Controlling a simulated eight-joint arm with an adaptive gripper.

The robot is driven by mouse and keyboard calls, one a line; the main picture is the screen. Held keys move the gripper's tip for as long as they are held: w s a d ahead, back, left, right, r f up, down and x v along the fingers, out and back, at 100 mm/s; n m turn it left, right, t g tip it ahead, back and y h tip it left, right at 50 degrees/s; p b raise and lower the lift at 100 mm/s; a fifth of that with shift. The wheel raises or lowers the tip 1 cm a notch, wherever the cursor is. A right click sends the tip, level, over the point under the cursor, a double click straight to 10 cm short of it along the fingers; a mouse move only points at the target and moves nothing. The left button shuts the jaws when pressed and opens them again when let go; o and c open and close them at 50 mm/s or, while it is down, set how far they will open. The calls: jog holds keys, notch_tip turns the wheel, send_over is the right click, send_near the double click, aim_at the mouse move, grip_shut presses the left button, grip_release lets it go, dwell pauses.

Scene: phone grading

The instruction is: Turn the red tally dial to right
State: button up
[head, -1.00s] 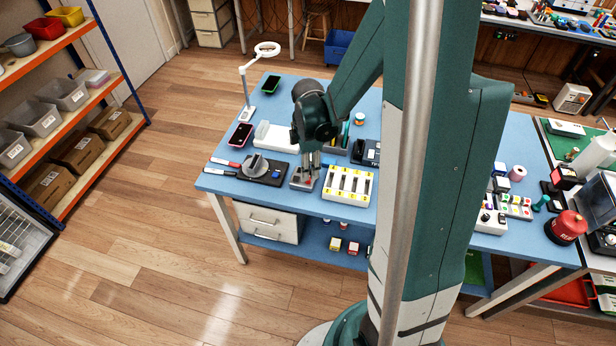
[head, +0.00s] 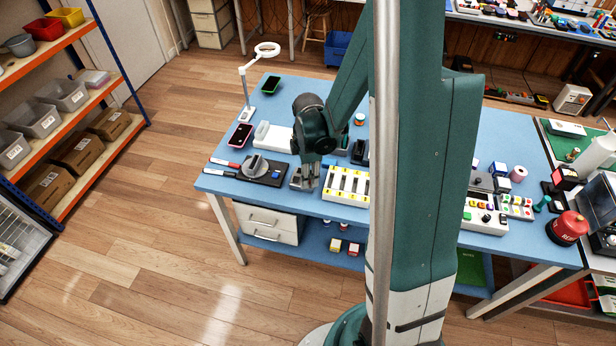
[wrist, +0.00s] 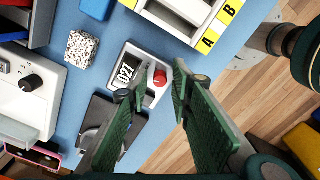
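The tally counter (wrist: 140,70) is a grey box with a white display of black digits. Its red tally dial (wrist: 160,77) sits at one end of the face in the wrist view. My gripper (wrist: 157,88) is open, with its green-padded fingers on either side of the dial's position and a gap between them. I cannot tell how far the tips are above the dial. In the head view my gripper (head: 309,182) is over the counter (head: 295,182) near the table's front edge and hides the dial.
A white slotted tray with yellow labels (head: 346,201) stands close to the right. A black base with a grey round part (head: 256,165) is to the left. The wrist view shows a speckled block (wrist: 82,48) and a white box with a black knob (wrist: 32,82) nearby.

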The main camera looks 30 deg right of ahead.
grip_shut()
jog(key=shift+m+b, duration=1.05)
jog(key=shift+m, duration=1.25)
jog(key=shift+o, duration=1.3)
grip_release()
jog(key=shift+r, duration=0.1)
notch_tip(320, 180, up, 12)
